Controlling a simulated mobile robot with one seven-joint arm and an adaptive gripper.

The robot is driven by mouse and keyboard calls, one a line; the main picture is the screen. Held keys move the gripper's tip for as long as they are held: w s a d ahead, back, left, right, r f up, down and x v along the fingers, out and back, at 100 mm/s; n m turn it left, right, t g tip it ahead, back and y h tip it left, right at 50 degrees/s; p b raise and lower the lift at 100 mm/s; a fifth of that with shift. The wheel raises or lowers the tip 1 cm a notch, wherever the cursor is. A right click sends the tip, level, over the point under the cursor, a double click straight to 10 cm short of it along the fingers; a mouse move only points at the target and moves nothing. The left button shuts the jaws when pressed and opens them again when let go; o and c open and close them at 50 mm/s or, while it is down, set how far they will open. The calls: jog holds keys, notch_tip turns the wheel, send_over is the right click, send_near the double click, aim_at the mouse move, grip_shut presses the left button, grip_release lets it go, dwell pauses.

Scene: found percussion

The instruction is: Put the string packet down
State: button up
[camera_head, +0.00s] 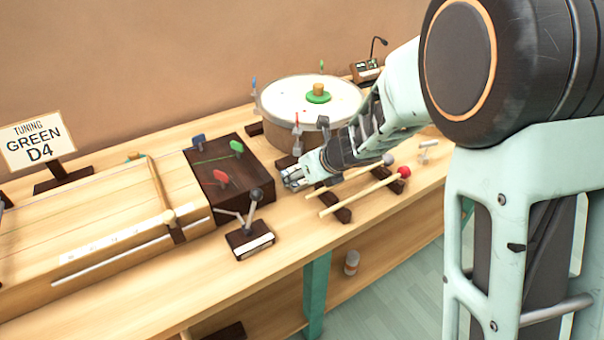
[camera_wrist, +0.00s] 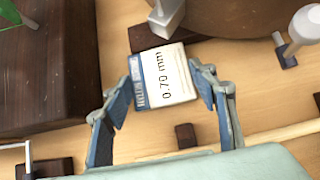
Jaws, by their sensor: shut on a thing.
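The string packet (camera_wrist: 172,76) is a small white square with a blue left edge and the print "0.70 mm". In the wrist view it sits between the two fingers of my gripper (camera_wrist: 166,88), which is shut on it. In the head view my gripper (camera_head: 291,180) is low over the bench (camera_head: 300,235), just right of the dark wooden block. The packet is hard to make out there. I cannot tell whether it touches the bench top.
Left of my gripper is the dark block with coloured pegs (camera_head: 228,165). Behind it stands a round drum (camera_head: 295,95). Mallets (camera_head: 365,190) rest on the right. A small metal stand (camera_head: 250,240) is in front. Bare wood lies between the stand and the mallets.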

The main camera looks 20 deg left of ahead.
jog(key=o, duration=1)
